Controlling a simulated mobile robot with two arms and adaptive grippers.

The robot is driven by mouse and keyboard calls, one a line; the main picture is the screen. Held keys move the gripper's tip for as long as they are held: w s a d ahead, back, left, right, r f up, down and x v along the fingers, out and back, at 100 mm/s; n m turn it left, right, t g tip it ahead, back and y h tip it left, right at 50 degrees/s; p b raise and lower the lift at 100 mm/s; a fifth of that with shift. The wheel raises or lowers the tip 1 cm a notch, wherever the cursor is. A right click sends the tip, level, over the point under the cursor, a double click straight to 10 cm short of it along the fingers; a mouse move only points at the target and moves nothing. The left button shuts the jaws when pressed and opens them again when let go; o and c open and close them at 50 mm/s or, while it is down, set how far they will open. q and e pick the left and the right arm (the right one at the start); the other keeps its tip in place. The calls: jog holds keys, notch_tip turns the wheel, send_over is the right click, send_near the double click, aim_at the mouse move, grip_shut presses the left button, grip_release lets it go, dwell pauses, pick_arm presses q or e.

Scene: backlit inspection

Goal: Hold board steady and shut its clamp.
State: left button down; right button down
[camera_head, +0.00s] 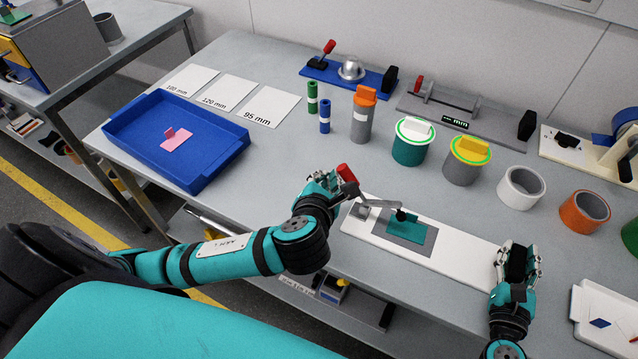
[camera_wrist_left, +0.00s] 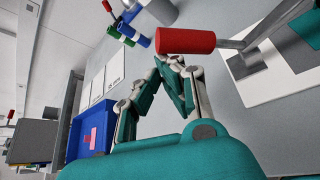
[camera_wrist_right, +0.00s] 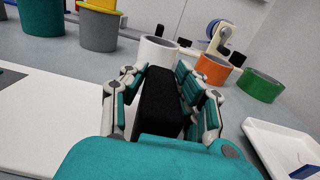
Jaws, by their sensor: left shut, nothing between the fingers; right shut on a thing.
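The white board (camera_head: 450,258) lies on the bench's front edge, bearing a grey pad (camera_head: 386,238) and a green plate (camera_head: 404,232). Its clamp (camera_head: 378,204) stands at the left end, its metal arm reaching over the plate with a black tip. I cannot tell whether the tip presses on it. The clamp's red handle (camera_head: 346,173) rises at upper left and shows in the left wrist view (camera_wrist_left: 186,41). My left gripper (camera_head: 326,184) is shut and empty beside the handle. My right gripper (camera_head: 517,260) is shut on the black block (camera_wrist_right: 160,102) at the board's right end.
A blue tray (camera_head: 120,141) with a pink piece stands at the left. Several cylinders and rings, including a white ring (camera_head: 521,188) and orange ring (camera_head: 584,212), stand behind the board. A white tray (camera_head: 590,335) is right of my right gripper.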

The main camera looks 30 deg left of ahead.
jog(key=shift+f, duration=0.25)
pick_arm(q)
jog(key=shift+d+r, duration=0.75)
jog(key=shift+d, duration=0.25)
jog(key=shift+d+r, duration=0.75)
jog(key=shift+d, duration=0.25)
jog(key=shift+d, duration=0.1)
send_near(348, 171)
jog(key=s+d+f, duration=0.2)
jog(key=s+d, duration=0.1)
jog(key=shift+d, duration=0.1)
pick_arm(e)
jog(key=c, duration=0.9)
grip_release()
jog(key=shift+r, duration=0.1)
jog(key=shift+s, duration=0.1)
